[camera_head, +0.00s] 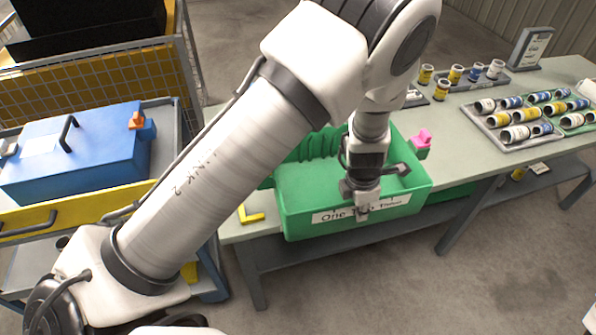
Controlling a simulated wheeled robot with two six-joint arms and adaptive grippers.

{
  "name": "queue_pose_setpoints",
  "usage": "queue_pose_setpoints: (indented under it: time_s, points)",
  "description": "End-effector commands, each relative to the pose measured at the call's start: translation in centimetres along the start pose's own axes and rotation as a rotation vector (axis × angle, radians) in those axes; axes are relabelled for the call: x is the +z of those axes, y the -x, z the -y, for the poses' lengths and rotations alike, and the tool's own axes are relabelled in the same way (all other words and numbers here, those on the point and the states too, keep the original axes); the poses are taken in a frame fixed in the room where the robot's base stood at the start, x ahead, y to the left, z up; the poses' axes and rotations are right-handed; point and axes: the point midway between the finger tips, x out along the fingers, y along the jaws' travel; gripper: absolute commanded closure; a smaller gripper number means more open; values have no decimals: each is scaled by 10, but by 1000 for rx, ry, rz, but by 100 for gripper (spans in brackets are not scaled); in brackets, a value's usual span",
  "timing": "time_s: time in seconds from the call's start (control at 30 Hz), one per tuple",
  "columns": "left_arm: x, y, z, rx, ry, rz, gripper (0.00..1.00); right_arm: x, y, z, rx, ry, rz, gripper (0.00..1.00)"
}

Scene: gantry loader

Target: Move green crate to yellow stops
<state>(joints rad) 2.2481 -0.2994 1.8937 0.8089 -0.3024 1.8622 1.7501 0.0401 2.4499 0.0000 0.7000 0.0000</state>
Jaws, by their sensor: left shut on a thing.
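The green crate (298,224) stands at the front edge of the grey-green table, with a white label on its front wall. Its left part is hidden behind my left arm. My left gripper (362,208) reaches down over the crate and is shut on its front wall, near the label. A yellow L-shaped stop (251,217) lies on the table just left of the crate's front corner, apart from it. Any other yellow stop is hidden by my arm or the crate. My right gripper is not in view.
A pink-topped green item (422,140) is at the crate's right back. Trays of small cans (515,115) stand on the table's right half. A blue toolbox (75,150) sits on a cart at left.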

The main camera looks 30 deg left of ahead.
Motion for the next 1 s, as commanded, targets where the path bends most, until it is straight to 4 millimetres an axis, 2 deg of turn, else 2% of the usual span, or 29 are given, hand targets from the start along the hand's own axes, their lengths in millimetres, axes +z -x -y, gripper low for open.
queue_pose_setpoints:
  time_s: [0.17,0.6,0.7,0.93,1.0]
  points:
    - [-5,4,-12,7,53,2,100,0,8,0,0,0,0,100]
    - [-65,2,-106,6,52,4,100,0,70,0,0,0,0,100]
    - [-75,-2,-121,8,51,3,100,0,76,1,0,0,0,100]
    - [-86,-6,-137,9,47,2,100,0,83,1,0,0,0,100]
    - [-87,-18,-136,7,46,0,100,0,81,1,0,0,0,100]
